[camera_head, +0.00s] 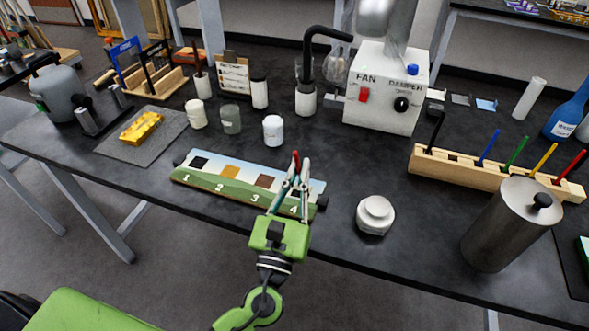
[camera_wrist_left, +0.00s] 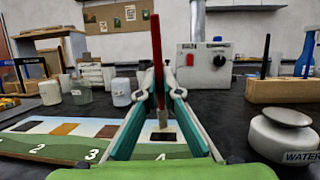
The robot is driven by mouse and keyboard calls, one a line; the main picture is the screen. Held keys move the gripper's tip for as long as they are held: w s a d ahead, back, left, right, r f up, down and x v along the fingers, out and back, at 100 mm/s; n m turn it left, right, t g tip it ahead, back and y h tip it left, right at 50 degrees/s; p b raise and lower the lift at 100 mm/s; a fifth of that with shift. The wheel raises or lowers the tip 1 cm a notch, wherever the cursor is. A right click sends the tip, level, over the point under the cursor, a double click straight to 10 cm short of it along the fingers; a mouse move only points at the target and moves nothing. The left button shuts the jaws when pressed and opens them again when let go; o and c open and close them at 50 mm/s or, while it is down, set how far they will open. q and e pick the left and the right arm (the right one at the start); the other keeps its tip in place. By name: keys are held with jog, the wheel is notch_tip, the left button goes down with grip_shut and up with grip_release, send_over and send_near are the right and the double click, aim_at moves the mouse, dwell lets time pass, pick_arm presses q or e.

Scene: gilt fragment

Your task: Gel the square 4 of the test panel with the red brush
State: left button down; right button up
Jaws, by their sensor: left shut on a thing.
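The test panel (camera_head: 212,187) lies on the dark bench, painted with a landscape and squares numbered 1 to 4. My left gripper (camera_head: 298,172) is over its right end and is shut on a red brush (camera_head: 296,158). In the left wrist view the red brush (camera_wrist_left: 156,45) stands nearly upright between the fingers, its pale tip low in front of dark square 4 (camera_wrist_left: 162,138). I cannot tell whether the tip touches the panel. In the head view the gripper largely covers square 4. My right gripper is not in view.
A white lidded jar (camera_head: 375,215) stands right of the panel. A wooden rack (camera_head: 465,172) with coloured handles and a metal canister (camera_head: 510,225) stand further right. A white bottle (camera_head: 273,130) and other small jars stand behind the panel. The FAN/DAMPER box (camera_head: 385,90) is at the back.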

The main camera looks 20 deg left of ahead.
pick_arm(q)
jog(key=shift+d, duration=0.65)
jog(key=shift+a, duration=1.3)
jog(key=shift+r+p, duration=1.8)
jog(key=shift+r, duration=0.2)
